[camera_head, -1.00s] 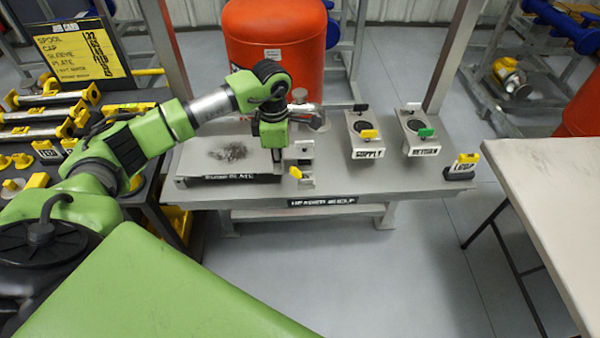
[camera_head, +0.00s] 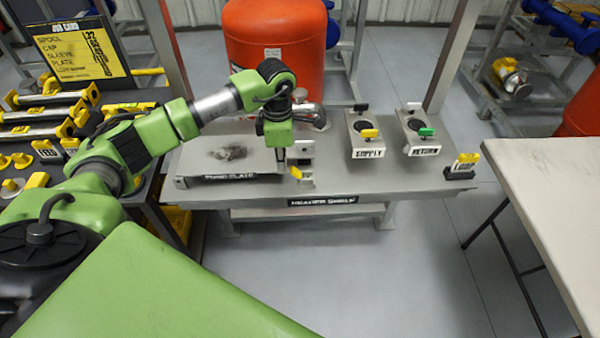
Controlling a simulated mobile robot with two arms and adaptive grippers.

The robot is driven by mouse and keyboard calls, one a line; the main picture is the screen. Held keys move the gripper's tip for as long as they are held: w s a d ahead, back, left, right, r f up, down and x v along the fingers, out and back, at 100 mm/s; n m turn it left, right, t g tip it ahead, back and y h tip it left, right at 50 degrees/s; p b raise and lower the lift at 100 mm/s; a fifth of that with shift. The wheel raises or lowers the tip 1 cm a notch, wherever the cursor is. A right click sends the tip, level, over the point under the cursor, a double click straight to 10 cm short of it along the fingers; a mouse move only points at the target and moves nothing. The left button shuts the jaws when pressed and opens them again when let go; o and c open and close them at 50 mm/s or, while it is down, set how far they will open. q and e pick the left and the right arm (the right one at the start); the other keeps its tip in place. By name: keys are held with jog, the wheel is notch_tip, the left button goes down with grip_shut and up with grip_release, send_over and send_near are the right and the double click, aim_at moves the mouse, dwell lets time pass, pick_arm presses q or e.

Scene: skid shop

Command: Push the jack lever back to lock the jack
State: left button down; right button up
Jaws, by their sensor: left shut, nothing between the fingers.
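A small grey block (camera_head: 306,160) with a yellow lever-like piece (camera_head: 296,173) stands at the right edge of the grey plate on the bench. I take it to be the jack and its lever, but both are small in view. My left gripper (camera_head: 281,157) points down just left of the block, above the plate's right edge. It is shut and empty. I cannot tell whether its tip touches the jack. My right gripper is out of view.
The grey plate (camera_head: 215,165) with a dark smudge lies on the bench (camera_head: 420,187). Two fittings, labelled SUPPLY (camera_head: 368,154) and RETURN (camera_head: 424,150), stand to the right. A red tank (camera_head: 270,45) is behind. A silver pipe piece is close behind the gripper.

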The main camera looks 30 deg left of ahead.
pick_arm(q)
jog(key=shift+w+d, duration=0.4)
jog(key=shift+d, duration=0.35)
jog(key=shift+w+d, duration=0.15)
jog(key=shift+d, duration=0.05)
jog(key=shift+w+d+b, duration=0.25)
jog(key=shift+w+d, duration=0.1)
jog(key=shift+d, duration=0.2)
jog(key=shift+w+d+b, duration=0.2)
jog(key=shift+w+d, duration=0.1)
jog(key=shift+d, duration=0.2)
jog(key=shift+w+d, duration=0.35)
jog(key=shift+d, duration=0.2)
jog(key=shift+r, duration=0.1)
